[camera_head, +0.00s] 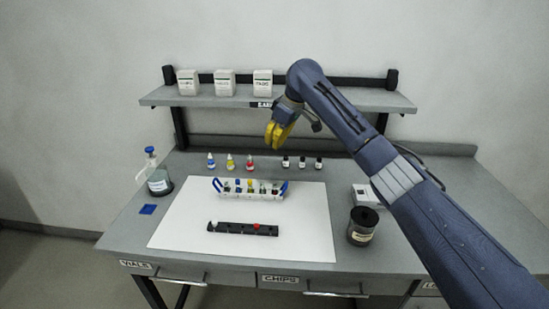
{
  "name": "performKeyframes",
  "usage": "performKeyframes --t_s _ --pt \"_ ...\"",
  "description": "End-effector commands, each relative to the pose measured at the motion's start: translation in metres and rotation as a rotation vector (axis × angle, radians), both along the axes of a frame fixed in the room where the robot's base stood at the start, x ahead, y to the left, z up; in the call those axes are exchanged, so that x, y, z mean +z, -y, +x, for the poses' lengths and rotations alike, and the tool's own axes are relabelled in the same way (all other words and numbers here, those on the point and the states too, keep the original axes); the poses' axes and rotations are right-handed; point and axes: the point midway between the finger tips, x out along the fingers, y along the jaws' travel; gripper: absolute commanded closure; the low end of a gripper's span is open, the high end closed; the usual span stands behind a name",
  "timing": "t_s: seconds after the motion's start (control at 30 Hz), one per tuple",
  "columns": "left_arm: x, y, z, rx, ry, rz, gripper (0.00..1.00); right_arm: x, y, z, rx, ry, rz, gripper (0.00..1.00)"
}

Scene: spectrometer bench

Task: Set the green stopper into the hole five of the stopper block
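My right gripper (276,136), with yellow fingers, hangs above the back of the bench, well above the rack and the block. I cannot tell whether its fingers are open or shut, and no held object can be made out. The stopper block (232,228) is a long black bar on the white mat, with a red piece (256,226) near its right end. Behind it stands a white rack (247,200) with blue end handles, holding several small vials with coloured tops. I cannot make out the green stopper clearly. My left gripper is not in view.
Dropper bottles with blue (210,161), yellow (230,162) and red (250,164) tops stand behind the rack, beside several dark vials (302,162). A dark jar (362,226) stands right of the mat (310,235), a flask (159,182) left. A shelf (215,97) crosses above.

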Motion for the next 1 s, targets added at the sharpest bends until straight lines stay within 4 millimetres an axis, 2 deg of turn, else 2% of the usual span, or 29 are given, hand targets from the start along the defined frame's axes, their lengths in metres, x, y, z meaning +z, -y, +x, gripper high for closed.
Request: performKeyframes --t_s 0.03,0.2,0.37,0.47,0.63,0.8,1.0 --pt "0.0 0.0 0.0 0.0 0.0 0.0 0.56 0.009 0.0 0.0 -0.001 0.002 0.0 1.0" --pt "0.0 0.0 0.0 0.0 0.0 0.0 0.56 0.026 0.0 0.0 0.0 0.0 0.0 1.0" --pt "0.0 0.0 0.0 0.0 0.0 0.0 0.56 0.021 0.007 0.0 -0.009 -0.002 -0.002 1.0" --pt "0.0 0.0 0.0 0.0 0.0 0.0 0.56 0.002 0.018 -0.002 -0.015 -0.004 -0.006 1.0" --pt "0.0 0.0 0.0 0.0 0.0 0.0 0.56 -0.053 0.033 -0.025 0.031 -0.005 -0.009 1.0" --pt "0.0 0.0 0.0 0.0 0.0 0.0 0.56 -0.102 0.026 -0.067 0.161 -0.002 -0.01 1.0" --pt "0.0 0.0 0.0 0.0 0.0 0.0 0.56 -0.138 0.008 -0.117 0.322 0.002 -0.012 1.0"
